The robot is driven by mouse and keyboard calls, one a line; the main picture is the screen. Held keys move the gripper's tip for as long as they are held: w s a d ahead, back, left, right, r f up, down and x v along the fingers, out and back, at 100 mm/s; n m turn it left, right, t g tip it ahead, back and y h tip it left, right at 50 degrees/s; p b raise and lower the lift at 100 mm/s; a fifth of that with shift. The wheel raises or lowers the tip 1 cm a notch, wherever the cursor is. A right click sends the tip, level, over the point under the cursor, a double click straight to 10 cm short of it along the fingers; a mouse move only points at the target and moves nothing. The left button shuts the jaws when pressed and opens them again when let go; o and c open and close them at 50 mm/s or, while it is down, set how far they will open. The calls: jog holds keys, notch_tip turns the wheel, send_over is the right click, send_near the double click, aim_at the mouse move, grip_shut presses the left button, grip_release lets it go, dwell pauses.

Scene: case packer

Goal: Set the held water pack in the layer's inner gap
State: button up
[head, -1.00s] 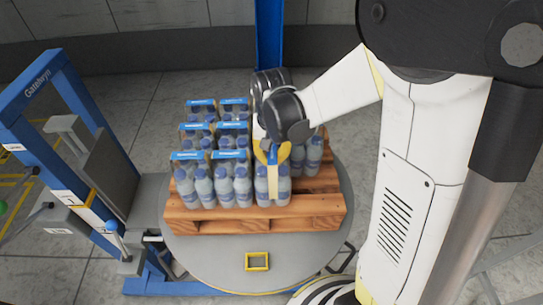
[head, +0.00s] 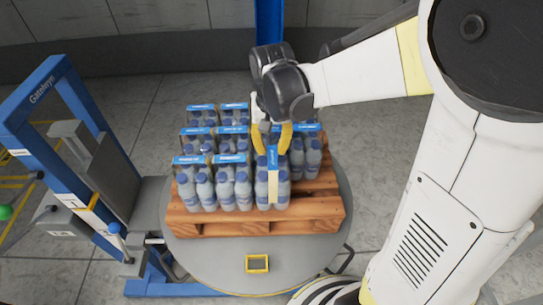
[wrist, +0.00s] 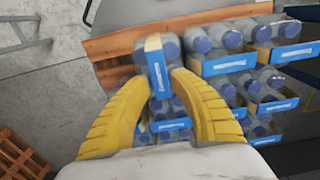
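The water pack (head: 272,188) with a tan strip and blue top band stands upright on the wooden pallet (head: 325,208), at the right end of the front row. It is beside another front pack (head: 234,188); whether they touch I cannot tell. My gripper (head: 272,146) is just above it, with its yellow fingers spread to either side of the band. In the wrist view, the open fingers (wrist: 161,76) show with the pack's blue band (wrist: 157,70) between and beyond their tips. I see no grip on the pack.
Several other blue-banded packs stand in rows behind and to the left, including one (head: 305,152) close behind on the right. The pallet rests on a round grey turntable (head: 215,260). A blue frame (head: 85,125) stands on the left. The pallet's front right corner is bare.

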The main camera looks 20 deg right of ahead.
notch_tip(320, 180, up, 4)
jog(key=shift+s+r+p, duration=0.1)
jog(key=shift+p, duration=0.2)
jog(key=shift+s+r, duration=0.1)
jog(key=shift+r, duration=0.2)
jog(key=s+r+n+t, duration=0.3)
jog(key=s+r+t, duration=0.2)
jog(key=s, duration=0.6)
jog(key=shift+s+d+r+n+t, duration=0.2)
jog(key=shift+n+t, duration=0.2)
jog(key=shift+t, duration=0.5)
